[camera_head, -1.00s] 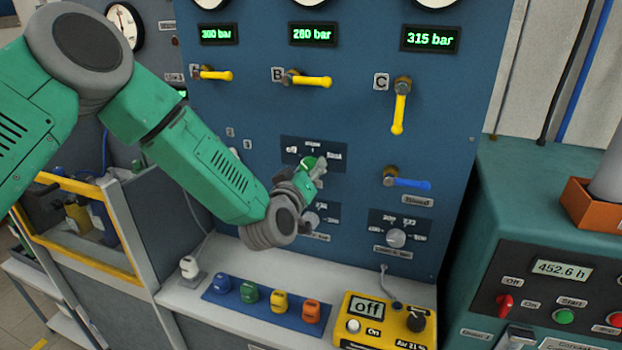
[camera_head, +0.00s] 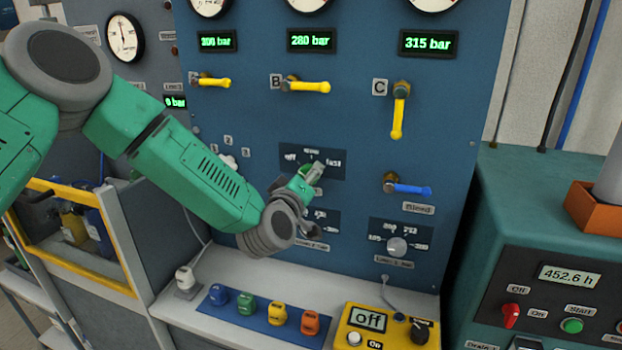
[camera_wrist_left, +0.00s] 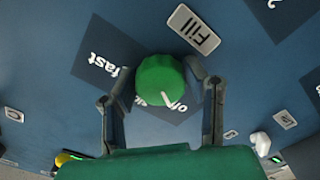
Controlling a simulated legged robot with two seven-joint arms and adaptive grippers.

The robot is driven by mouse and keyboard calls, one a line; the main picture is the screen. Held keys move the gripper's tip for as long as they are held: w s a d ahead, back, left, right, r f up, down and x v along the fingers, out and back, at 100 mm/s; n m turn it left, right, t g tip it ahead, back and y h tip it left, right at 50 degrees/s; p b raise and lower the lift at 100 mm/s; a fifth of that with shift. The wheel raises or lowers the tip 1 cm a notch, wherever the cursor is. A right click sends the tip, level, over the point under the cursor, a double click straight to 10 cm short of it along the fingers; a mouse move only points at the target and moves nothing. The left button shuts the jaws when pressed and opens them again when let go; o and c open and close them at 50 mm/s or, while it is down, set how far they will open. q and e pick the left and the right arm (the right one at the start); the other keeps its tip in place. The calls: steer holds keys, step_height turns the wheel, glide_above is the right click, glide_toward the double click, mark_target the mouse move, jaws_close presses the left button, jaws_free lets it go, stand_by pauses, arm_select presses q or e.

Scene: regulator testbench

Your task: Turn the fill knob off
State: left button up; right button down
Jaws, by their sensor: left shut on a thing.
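The fill knob (camera_wrist_left: 160,80) is round and green with a white pointer line. My left gripper (camera_wrist_left: 162,90) is shut on the knob, one finger on each side. In the head view the left gripper (camera_head: 308,178) is at the panel and hides most of the knob. My right gripper is not in view.
Yellow valve levers (camera_head: 305,86) are above, and a blue bleed lever (camera_head: 410,188) is to the right. A second knob (camera_head: 397,246) is at lower right. Coloured caps (camera_head: 248,304) and a yellow analyser (camera_head: 385,330) stand on the ledge below.

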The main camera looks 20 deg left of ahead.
arm_select(q)
steer(key=o, duration=1.1)
steer(key=shift+a+r, duration=0.2)
steer(key=shift+o, duration=0.2)
steer(key=shift+s+a, duration=0.1)
steer(key=shift+s, duration=0.05)
steer(key=shift+f, duration=0.15)
steer(key=s, duration=1.2)
steer(key=shift+a, duration=0.25)
